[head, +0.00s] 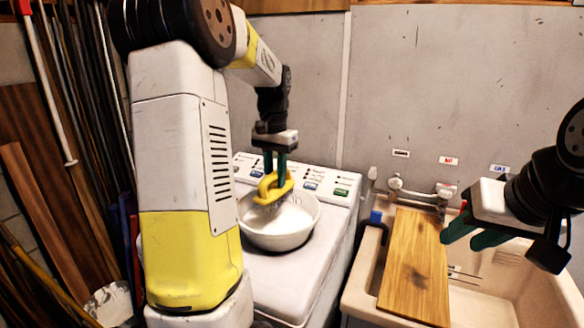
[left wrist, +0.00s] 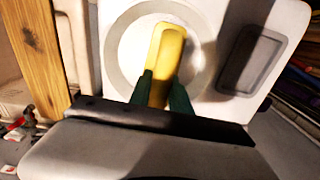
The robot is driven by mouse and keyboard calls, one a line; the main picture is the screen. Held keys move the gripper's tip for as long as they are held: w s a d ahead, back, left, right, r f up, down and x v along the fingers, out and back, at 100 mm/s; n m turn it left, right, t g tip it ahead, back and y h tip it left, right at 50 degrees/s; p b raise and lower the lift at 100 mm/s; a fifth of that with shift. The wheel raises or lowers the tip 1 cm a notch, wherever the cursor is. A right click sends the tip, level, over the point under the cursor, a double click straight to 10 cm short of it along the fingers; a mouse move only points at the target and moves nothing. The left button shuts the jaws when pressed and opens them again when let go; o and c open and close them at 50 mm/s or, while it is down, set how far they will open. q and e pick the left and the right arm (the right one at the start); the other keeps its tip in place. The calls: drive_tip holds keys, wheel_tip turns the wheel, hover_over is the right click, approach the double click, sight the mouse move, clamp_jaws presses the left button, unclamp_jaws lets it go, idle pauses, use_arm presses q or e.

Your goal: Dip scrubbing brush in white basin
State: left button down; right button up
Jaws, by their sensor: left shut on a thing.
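The scrubbing brush (head: 268,188) is yellow, with a looped handle and bristles on its underside. My left gripper (head: 275,176) is shut on its handle and holds it over the white basin (head: 283,238). The bristles point down at the basin's opening; I cannot tell if they touch anything inside. The basin is round and stands on the white washing machine. In the left wrist view the yellow brush (left wrist: 166,62) is between the green fingers, with the round basin (left wrist: 121,45) behind it. My right gripper (head: 466,232) is empty and open at the far right, over the sink.
The washing machine (head: 305,290) has a control panel at its back. To its right is a beige sink (head: 478,292) with a wooden board (head: 415,265) across it and taps (head: 418,192) behind. Poles and planks (head: 45,190) lean at the left wall.

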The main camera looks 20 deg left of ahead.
use_arm(q)
drive_tip(key=shift+f, duration=4.25)
drive_tip(key=shift+r, duration=0.1)
drive_tip(key=shift+r, duration=5.35)
